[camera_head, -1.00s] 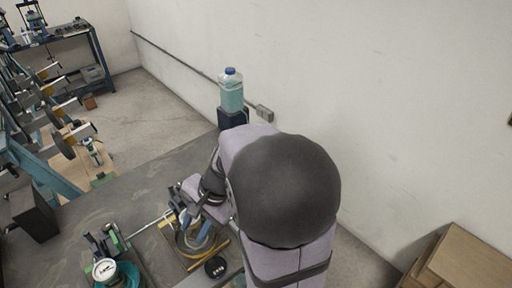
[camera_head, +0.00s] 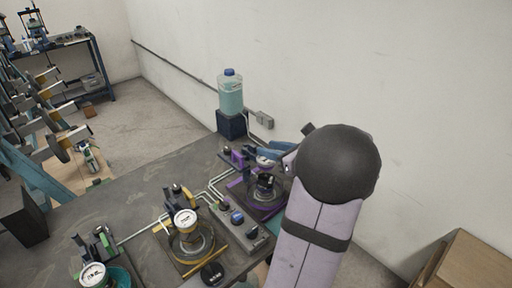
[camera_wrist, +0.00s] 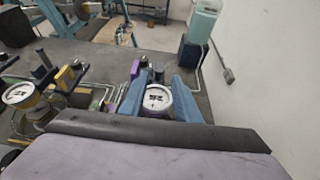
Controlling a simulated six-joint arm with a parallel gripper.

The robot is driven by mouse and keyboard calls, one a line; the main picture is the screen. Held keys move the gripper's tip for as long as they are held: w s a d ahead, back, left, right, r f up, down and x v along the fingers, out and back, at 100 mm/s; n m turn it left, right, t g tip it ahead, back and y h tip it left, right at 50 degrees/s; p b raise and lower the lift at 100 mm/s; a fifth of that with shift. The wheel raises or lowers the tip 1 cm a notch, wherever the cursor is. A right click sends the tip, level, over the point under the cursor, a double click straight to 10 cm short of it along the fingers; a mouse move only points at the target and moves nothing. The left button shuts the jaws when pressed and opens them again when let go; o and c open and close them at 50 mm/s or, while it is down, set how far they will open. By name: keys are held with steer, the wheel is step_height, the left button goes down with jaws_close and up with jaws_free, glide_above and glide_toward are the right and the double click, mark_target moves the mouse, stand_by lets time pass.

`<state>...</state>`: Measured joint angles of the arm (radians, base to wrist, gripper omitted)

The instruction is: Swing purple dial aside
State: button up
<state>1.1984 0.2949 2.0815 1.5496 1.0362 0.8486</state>
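The purple dial's round white face (camera_wrist: 157,98) shows between my two blue fingers in the wrist view. Its purple frame (camera_head: 238,188) stands at the right of the bench in the head view, with dark parts at its middle. My gripper (camera_wrist: 157,92) is open, with one finger left and one right of the dial face; whether either touches it, I cannot tell. In the head view my gripper (camera_head: 270,153) is at the purple frame's far side, partly hidden by my arm.
A yellow-framed dial (camera_head: 186,222) stands left of the purple one, and a green-framed dial (camera_head: 93,276) farther left. A grey box with knobs (camera_head: 238,220) lies between the yellow and purple frames. A bottle (camera_head: 231,92) on a dark block stands behind, near the wall.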

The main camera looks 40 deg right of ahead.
mark_target(252, 145)
steer(key=shift+p+x, duration=1.05)
steer(key=shift+x, duration=2.6)
jaws_close()
